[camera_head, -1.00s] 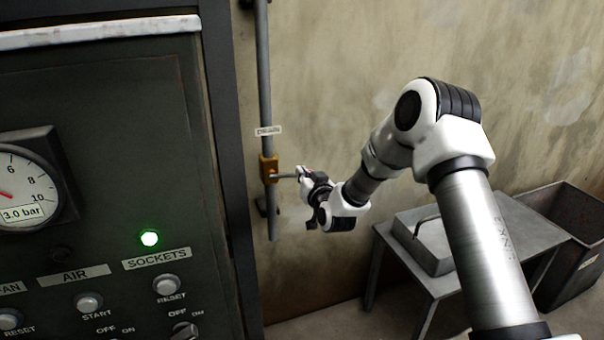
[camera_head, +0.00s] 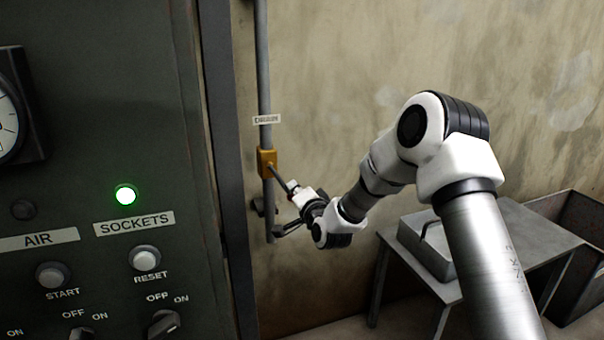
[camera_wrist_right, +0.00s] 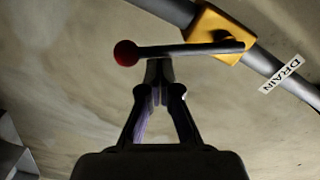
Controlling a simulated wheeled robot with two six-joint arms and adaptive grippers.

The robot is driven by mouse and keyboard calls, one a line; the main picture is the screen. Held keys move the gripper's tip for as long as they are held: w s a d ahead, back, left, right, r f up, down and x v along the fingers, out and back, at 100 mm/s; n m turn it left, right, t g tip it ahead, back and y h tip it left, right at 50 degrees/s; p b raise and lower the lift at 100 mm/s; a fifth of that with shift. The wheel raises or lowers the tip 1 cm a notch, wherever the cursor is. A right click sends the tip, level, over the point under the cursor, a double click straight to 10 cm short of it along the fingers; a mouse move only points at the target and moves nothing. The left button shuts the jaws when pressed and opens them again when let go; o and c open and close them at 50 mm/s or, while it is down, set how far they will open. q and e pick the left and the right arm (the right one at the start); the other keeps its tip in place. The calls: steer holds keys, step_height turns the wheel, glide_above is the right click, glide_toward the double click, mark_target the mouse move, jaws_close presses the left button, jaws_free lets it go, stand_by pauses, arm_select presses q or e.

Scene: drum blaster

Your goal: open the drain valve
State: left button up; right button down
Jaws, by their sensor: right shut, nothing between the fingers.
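The drain valve is a yellow body (camera_head: 267,162) on a thin vertical pipe. Its dark lever (camera_head: 279,178) slants down and right from the body, at an angle to the pipe. In the right wrist view the yellow body (camera_wrist_right: 217,35) is at the top, with the lever (camera_wrist_right: 195,48) reaching left to a red ball knob (camera_wrist_right: 127,53). My right gripper (camera_wrist_right: 158,72) is shut and empty, its fingertips at the lever near the knob, seemingly touching it. In the head view this gripper (camera_head: 296,190) is at the lever's lower end; the knob is not clear there. My left gripper is out of view.
A dark control panel (camera_head: 110,120) with a lit green lamp (camera_head: 126,195) fills the left. The grey pipe (camera_head: 263,70) carries a DRAIN label (camera_wrist_right: 281,75). A metal table (camera_head: 510,250) with a grey box and an open bin (camera_head: 580,225) stand at lower right.

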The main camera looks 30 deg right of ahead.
steer(key=shift+w+a+f+m+b, duration=0.1)
steer(key=shift+a+f+m+b, duration=0.4)
steer(key=shift+f+m+b, duration=0.35)
arm_select(q)
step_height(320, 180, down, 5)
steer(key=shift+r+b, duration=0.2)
steer(key=shift+b, duration=0.8)
arm_select(e)
steer(key=a+m, duration=0.2)
steer(key=m, duration=0.1)
steer(key=shift+w+a+f, duration=0.15)
steer(key=shift+w, duration=0.1)
